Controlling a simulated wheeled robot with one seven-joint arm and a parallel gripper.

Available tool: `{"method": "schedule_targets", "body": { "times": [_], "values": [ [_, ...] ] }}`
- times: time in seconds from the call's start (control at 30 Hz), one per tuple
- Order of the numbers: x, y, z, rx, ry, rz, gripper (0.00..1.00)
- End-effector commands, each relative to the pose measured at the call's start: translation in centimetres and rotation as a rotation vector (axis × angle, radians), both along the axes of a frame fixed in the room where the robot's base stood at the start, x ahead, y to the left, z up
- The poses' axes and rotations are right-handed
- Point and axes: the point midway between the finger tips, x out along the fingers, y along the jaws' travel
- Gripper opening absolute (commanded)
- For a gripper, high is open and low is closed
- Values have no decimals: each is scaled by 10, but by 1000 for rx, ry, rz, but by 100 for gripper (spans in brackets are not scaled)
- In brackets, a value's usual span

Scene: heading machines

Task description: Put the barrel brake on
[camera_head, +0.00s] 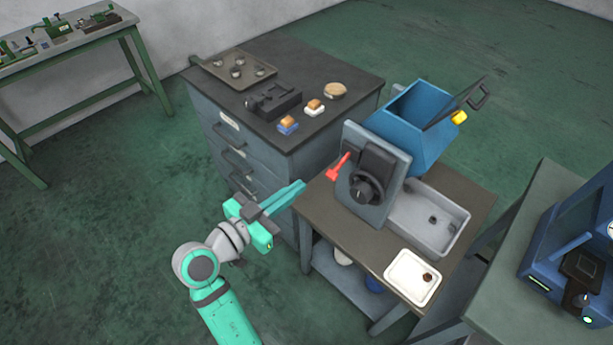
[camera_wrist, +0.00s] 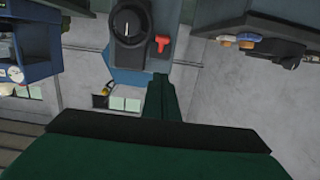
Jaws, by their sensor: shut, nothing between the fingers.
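The machine on the small bench has a blue open-topped barrel (camera_head: 410,122) behind a grey upright panel (camera_head: 367,203). A red lever (camera_head: 338,168), which looks like the barrel brake, sticks out at the panel's left edge. It slants down to the left, and it also shows in the wrist view (camera_wrist: 162,43). A black knob (camera_head: 362,191) is on the panel, right of the lever. My gripper (camera_head: 301,186) is shut and empty, left of and a little below the lever, apart from it. The wrist view appears upside down, with the shut fingers (camera_wrist: 160,90) pointing toward the panel.
A drawer cabinet (camera_head: 340,75) with small parts stands behind my gripper. A blue machine (camera_head: 545,245) is at right. The floor at left is clear.

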Motion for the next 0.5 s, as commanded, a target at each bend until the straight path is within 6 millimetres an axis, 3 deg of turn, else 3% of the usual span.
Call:
{"method": "schedule_targets", "body": {
  "times": [0.17, 0.5],
  "values": [
    [-11, 12, -3, 1, -1, 1, 0],
    [-13, 14, -4, 1, 0, 1, 0]
  ]
}}
